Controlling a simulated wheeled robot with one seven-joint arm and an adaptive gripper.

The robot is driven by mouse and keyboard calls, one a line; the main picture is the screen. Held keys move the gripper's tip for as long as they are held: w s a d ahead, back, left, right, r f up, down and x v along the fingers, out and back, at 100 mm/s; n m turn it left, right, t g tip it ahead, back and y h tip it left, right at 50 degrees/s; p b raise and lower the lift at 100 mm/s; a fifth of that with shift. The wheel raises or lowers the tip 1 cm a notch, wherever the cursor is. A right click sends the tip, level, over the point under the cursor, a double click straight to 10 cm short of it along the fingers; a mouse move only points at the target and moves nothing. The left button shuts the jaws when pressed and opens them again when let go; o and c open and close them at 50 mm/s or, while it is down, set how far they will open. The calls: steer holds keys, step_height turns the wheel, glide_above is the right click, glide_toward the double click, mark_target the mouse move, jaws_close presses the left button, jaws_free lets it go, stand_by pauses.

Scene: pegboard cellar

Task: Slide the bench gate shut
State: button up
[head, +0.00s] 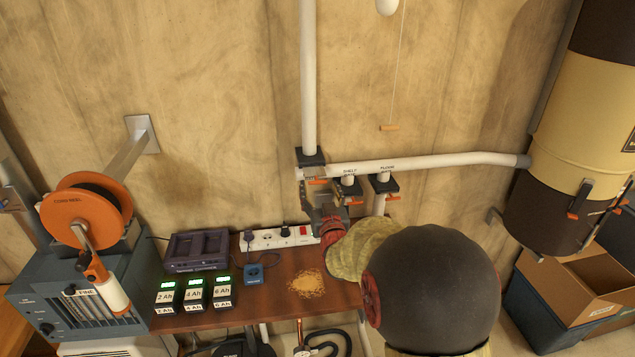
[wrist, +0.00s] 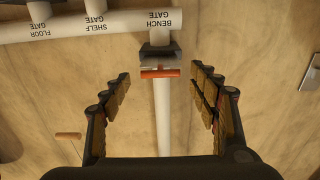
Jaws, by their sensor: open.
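The bench gate (wrist: 160,50) is a dark block on a white pipe, labelled BENCH GATE, with its lettering upside down in the wrist view. Its orange handle (wrist: 160,72) stands a little off the block, with a narrow pale metal strip between them. My gripper (wrist: 161,73) is open, one finger on each side of the handle, with clear gaps to both. I see no contact.
The shelf gate (head: 349,187) and floor gate (head: 384,184) hang from the horizontal white pipe (head: 440,163) beside it. A wooden bench (head: 275,313) below carries chargers, a power strip (head: 272,240) and sawdust. A pull cord with a wooden toggle (head: 390,128) hangs nearby.

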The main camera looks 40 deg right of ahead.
mark_target(318, 183)
steer(key=shift+x, duration=1.95)
steer(key=shift+a, duration=0.1)
steer(key=shift+c, duration=0.2)
steer(key=c, duration=1.5)
jaws_close()
